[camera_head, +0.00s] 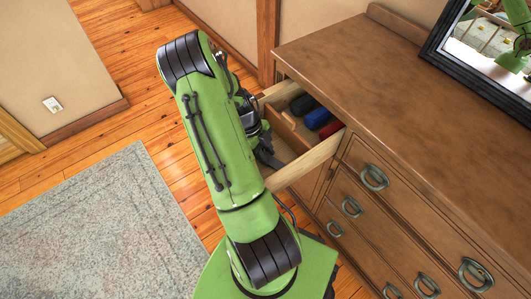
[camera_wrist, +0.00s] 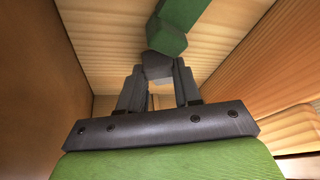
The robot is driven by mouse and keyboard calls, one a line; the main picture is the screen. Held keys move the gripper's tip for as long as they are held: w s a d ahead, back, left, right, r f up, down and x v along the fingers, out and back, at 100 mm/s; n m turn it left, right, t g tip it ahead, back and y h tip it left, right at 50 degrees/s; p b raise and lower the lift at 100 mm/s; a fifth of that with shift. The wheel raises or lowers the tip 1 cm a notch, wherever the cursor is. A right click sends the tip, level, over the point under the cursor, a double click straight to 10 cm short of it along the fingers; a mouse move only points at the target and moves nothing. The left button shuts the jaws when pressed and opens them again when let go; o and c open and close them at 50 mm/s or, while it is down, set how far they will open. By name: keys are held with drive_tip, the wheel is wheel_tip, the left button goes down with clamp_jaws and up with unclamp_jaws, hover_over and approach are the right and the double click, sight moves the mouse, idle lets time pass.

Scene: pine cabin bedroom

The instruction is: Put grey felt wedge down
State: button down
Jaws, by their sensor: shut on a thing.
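The grey felt wedge (camera_wrist: 157,67) shows in the wrist view as a small dark grey block between my fingertips. My gripper (camera_wrist: 159,80) is shut on it. In the head view my gripper (camera_head: 268,157) reaches down into the open top drawer (camera_head: 308,160) of the dresser, and the wedge cannot be made out there. The drawer's pale wooden floor (camera_wrist: 110,45) lies beyond the wedge in the wrist view. I cannot tell whether the wedge touches the floor.
A dark green block (camera_wrist: 168,35) lies just beyond the wedge. Behind a wooden divider (camera_head: 288,132), the drawer holds a blue thing (camera_head: 317,118), a red thing (camera_head: 331,129) and a dark thing (camera_head: 303,104). The dresser top (camera_head: 400,90) carries a framed mirror (camera_head: 495,55).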

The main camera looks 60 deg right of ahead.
drive_tip(key=shift+f, duration=0.15)
drive_tip(key=c, duration=0.8)
unclamp_jaws()
drive_tip(key=w+a+r+n+p, duration=0.1)
drive_tip(key=w+a+r+n, duration=0.1)
drive_tip(key=r, duration=0.4)
drive_tip(key=w+a+r+n+t, duration=0.1)
drive_tip(key=w+a+r+n, duration=0.1)
drive_tip(key=w+r, duration=0.2)
drive_tip(key=w+a+r+n+t+p, duration=0.1)
drive_tip(key=w+a+r+n, duration=0.1)
drive_tip(key=r, duration=0.6)
drive_tip(key=shift+w+a+n+p, duration=0.3)
drive_tip(key=shift+w+n, duration=0.1)
drive_tip(key=shift+n, duration=0.1)
drive_tip(key=a+r+n+t, duration=0.3)
drive_tip(key=a+r+n, duration=0.5)
drive_tip(key=a+n, duration=0.3)
drive_tip(key=s+a+r+n+t, duration=0.1)
drive_tip(key=s+a+n, duration=0.1)
drive_tip(key=a+n, duration=0.2)
drive_tip(key=s+a+r+n+t, duration=0.2)
drive_tip(key=s+a+n, duration=0.1)
drive_tip(key=n, duration=0.5)
drive_tip(key=s+a+r+n+t, duration=0.2)
drive_tip(key=a+n, duration=0.3)
drive_tip(key=n, duration=0.2)
drive_tip(key=shift+s+a+r, duration=0.2)
drive_tip(key=shift+s+a, duration=0.05)
drive_tip(key=shift+s, duration=0.1)
